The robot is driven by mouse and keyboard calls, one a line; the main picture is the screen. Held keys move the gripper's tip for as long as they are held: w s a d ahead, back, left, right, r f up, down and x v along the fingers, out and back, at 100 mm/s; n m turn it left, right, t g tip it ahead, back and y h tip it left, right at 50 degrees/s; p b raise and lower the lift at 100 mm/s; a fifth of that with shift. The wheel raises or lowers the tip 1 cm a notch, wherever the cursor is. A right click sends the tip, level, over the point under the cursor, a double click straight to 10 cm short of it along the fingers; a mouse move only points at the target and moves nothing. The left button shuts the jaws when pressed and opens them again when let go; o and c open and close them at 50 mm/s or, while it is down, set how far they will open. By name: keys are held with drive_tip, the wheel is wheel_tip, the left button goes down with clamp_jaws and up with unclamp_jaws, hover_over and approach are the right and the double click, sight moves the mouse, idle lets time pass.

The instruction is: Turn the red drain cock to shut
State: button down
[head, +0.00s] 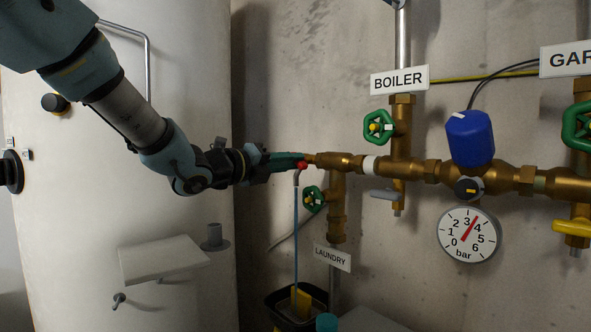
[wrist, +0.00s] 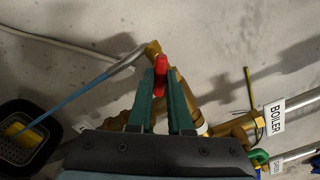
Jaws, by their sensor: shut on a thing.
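The red drain cock (head: 303,165) sits at the left end of the brass pipe run, above a bent grey spout (head: 296,180). In the wrist view the red handle (wrist: 161,66) stands between the tips of my two green fingers. My gripper (head: 298,160) is shut on this handle, reaching in from the left; it also shows in the wrist view (wrist: 161,78). A thin straight blue line (head: 295,235), looking like running water, drops from the spout into a black bucket (head: 322,293). The fingers partly hide the handle, so its exact angle is unclear.
A green handwheel (head: 314,199) and LAUNDRY sign (head: 332,258) are just below right. A large white tank (head: 190,80) stands left.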

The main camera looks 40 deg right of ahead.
drive_tip(key=shift+f+m+b, duration=0.1)
drive_tip(key=shift+m+b, duration=0.9)
drive_tip(key=shift+b, duration=0.75)
drive_tip(key=shift+f+b, duration=0.1)
drive_tip(key=shift+b, duration=0.4)
drive_tip(key=m+b, duration=0.3)
drive_tip(key=b, duration=0.2)
drive_tip(key=shift+m+b, duration=0.8)
drive_tip(key=shift+b, duration=0.25)
drive_tip(key=shift+m+b, duration=0.3)
drive_tip(key=shift+b, duration=0.4)
drive_tip(key=shift+m+b, duration=1.8)
drive_tip(key=shift+b, duration=0.75)
drive_tip(key=c, duration=0.7)
unclamp_jaws()
drive_tip(key=shift+r, duration=0.2)
drive_tip(key=shift+w+a+b, duration=0.2)
drive_tip(key=shift+a+b, duration=1)
drive_tip(key=shift+a, duration=2.35)
